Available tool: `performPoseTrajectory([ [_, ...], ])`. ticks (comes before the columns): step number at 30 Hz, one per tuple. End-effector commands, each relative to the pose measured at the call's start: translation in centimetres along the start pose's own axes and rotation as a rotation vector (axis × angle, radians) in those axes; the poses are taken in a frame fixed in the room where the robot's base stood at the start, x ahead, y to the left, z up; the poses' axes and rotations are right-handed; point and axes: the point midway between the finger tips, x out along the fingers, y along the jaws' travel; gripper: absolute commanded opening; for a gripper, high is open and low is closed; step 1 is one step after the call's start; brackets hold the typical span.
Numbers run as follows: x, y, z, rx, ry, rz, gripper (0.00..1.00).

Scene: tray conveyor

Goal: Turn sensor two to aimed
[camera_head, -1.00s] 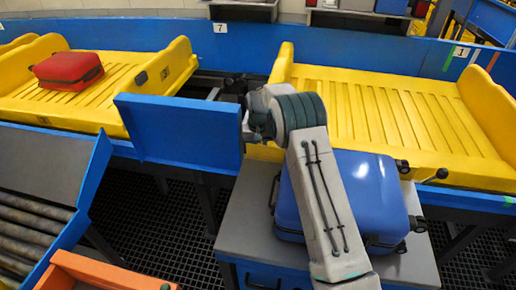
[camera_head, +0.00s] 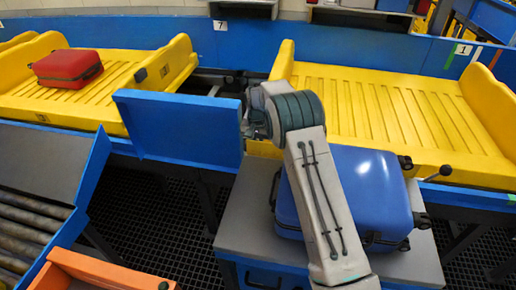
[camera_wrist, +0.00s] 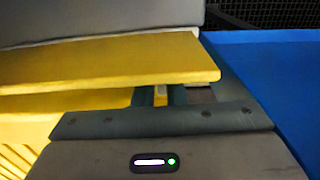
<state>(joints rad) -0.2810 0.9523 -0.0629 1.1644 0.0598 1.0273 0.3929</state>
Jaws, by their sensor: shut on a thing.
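My gripper (camera_head: 252,124) is beside the right edge of the blue upright panel, low in front of the yellow trays, and is mostly hidden by my own arm in the head view. In the wrist view its dark green fingers (camera_wrist: 160,94) are close together, with a narrow yellowish strip between them. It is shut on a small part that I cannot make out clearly. No sensor marked two can be read in either view, and its aim cannot be told.
The blue panel (camera_head: 180,128) is close left of my gripper. A blue suitcase (camera_head: 365,190) lies on a grey-topped cabinet (camera_head: 245,235) under my arm. A red suitcase (camera_head: 67,66) lies on the left yellow tray (camera_head: 110,92); the right yellow tray (camera_head: 400,110) is empty.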

Motion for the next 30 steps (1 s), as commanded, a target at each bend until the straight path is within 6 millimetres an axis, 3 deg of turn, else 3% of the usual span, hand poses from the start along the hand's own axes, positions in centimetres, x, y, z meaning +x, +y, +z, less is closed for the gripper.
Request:
performPoseTrajectory([
  [8, -0.1, -0.1, -0.1, 0.004, 0.003, -0.001, 0.0],
  [9, -0.1, -0.1, -0.1, 0.004, 0.003, -0.001, 0.19],
  [11, -0.1, -0.1, -0.1, 0.004, 0.003, -0.001, 0.33],
  [23, -0.9, -0.1, -0.1, 0.003, 0.003, -0.001, 0.33],
  [30, -5.6, -0.1, -0.1, 0.004, 0.006, -0.003, 0.33],
])
